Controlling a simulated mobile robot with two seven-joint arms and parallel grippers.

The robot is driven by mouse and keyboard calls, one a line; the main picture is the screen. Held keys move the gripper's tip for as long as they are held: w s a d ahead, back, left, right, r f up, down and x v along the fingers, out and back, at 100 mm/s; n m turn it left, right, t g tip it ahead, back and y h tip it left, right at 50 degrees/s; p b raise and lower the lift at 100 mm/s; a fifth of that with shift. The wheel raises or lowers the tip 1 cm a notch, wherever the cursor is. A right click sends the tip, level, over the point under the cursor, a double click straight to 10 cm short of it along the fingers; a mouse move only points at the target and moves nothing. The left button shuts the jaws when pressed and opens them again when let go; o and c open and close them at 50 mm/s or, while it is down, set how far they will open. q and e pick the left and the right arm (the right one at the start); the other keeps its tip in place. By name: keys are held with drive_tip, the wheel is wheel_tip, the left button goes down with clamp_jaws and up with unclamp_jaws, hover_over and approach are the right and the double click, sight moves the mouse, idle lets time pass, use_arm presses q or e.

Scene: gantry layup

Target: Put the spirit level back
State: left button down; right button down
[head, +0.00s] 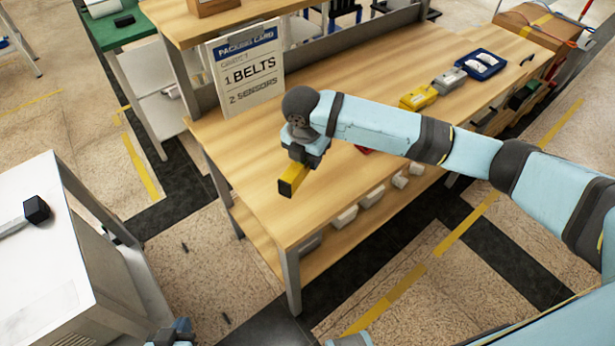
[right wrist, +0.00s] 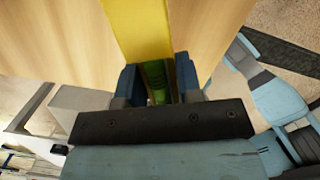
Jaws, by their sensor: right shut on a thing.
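The yellow spirit level (head: 290,185) is in my right gripper (head: 304,153), near the left end of the wooden workbench (head: 262,219). In the head view only its end shows below the fingers. In the right wrist view the spirit level (right wrist: 138,32) runs up from between the two blue fingers of the gripper (right wrist: 158,80), with a green part between them. I cannot tell whether it touches the bench top. My left gripper (head: 174,332) shows only in part at the bottom edge, away from the bench; its fingers are not clear.
A packing card (head: 246,70) stands at the bench's back left. A yellow box (head: 418,97), a grey item (head: 449,81) and a blue tray (head: 499,71) lie further right. A red item partly shows behind my right arm. A white table (head: 40,255) stands at left.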

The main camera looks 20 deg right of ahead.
sight(308, 183)
wheel_tip(308, 183, down, 7)
drive_tip(key=shift+f, duration=0.15)
idle(0.4)
drive_tip(key=c, duration=0.8)
unclamp_jaws()
drive_tip(key=shift+f, duration=0.1)
drive_tip(key=r, duration=0.8)
drive_tip(key=s+a+r, duration=0.1)
drive_tip(key=r, duration=0.3)
drive_tip(key=shift+r+p, duration=0.1)
drive_tip(key=shift+p, duration=0.2)
